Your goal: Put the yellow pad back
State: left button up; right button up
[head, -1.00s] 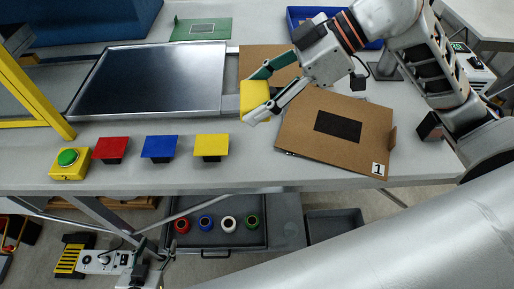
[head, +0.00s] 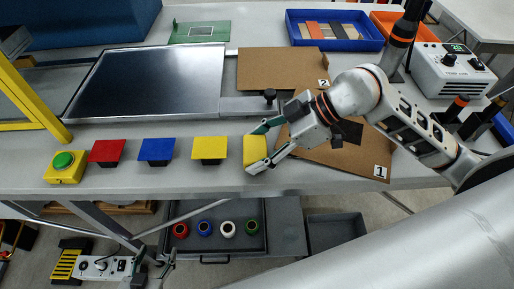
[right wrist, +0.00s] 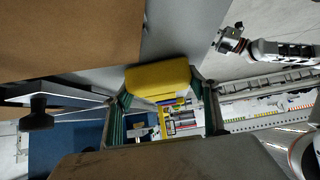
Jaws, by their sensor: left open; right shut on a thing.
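My right gripper (head: 258,148) is shut on the yellow pad (head: 254,152) above the front part of the bench. The pad also shows between the green-backed fingers in the right wrist view (right wrist: 158,77). To its left on the bench is a yellow square plate (head: 209,149) on a dark foot, with a small gap in the picture between the two. I cannot tell the pad's height over the bench. My left gripper (head: 152,270) is open and empty, low in front of the bench at the bottom of the head view.
A blue plate (head: 156,150), a red plate (head: 106,152) and a green button on a yellow box (head: 65,166) stand further left. Brown boards marked 1 (head: 345,160) and 2 (head: 270,68) lie right and behind. A drawer below holds several coloured rings.

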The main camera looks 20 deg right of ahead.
jog(key=shift+f, duration=0.15)
jog(key=o, duration=1.1)
jog(key=shift+c, duration=0.2)
jog(key=v, duration=1.2)
jog(key=shift+s, duration=0.1)
